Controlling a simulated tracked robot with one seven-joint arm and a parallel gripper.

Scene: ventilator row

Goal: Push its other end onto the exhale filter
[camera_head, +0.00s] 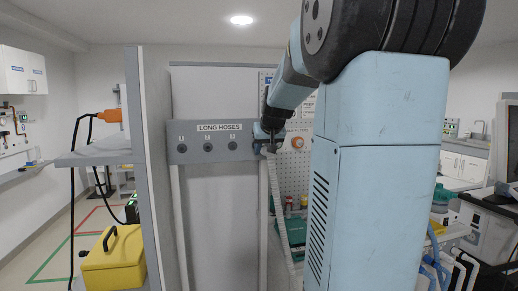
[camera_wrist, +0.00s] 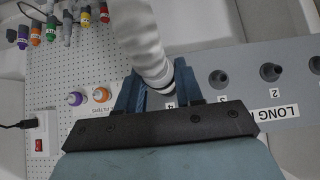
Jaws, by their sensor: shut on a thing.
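My gripper (camera_head: 266,138) is at the right end of the grey LONG HOSES rack, and it is shut on a white corrugated hose. In the wrist view my gripper (camera_wrist: 157,82) has its two blue fingers on either side of the hose (camera_wrist: 140,30), near the rack's label 4. The hose (camera_head: 277,205) hangs down from the gripper in the head view. I cannot tell whether its held end is still on the peg. Its lower end is not clear. I cannot pick out the exhale filter for sure; my arm covers much of the right side.
The rack (camera_head: 188,154) has several bare dark pegs. A pegboard (camera_wrist: 75,65) beside it carries purple and orange fittings and coloured pieces. A ventilator with a screen (camera_head: 503,150) stands at the far right. A yellow case (camera_head: 113,258) sits low at the left, beyond a partition (camera_head: 150,200).

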